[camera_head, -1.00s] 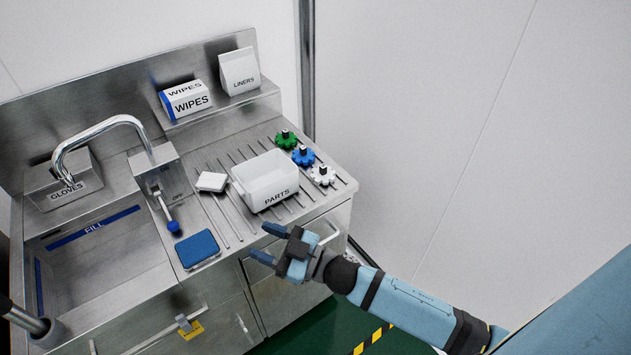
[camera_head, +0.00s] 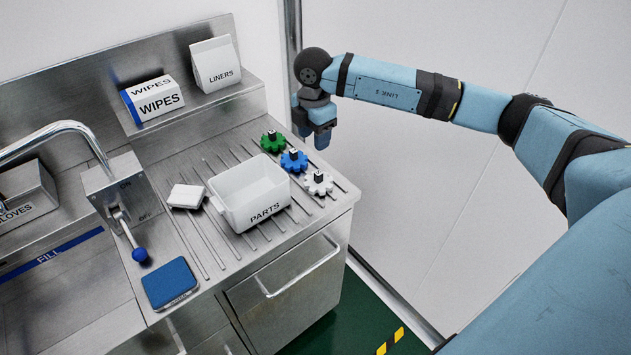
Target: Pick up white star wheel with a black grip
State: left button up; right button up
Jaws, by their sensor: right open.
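The white star wheel (camera_head: 318,183) with a black grip on top lies on the ribbed steel drainboard, near its right edge. It is the nearest of a row with a blue star wheel (camera_head: 294,161) and a green star wheel (camera_head: 273,142), each with a black grip. My right gripper (camera_head: 315,136) hangs fingers down above and beyond the white wheel, near the back right of the counter. It is open and holds nothing, and it is apart from all the wheels. My left gripper is not in the view.
A white PARTS bin (camera_head: 248,192) stands just left of the wheels. WIPES (camera_head: 155,99) and LINERS (camera_head: 216,64) packs sit on the back shelf.

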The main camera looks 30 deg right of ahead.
aim_at(316, 173)
notch_tip(316, 173, down, 8)
jog(key=shift+r, duration=0.1)
jog(key=shift+s+d+f+p, duration=0.1)
jog(key=shift+f+p, duration=0.2)
jog(key=shift+f, duration=1)
jog(key=shift+s+d+f+p, duration=0.1)
jog(key=shift+f+p, duration=0.2)
jog(key=shift+f, duration=1)
grip_shut()
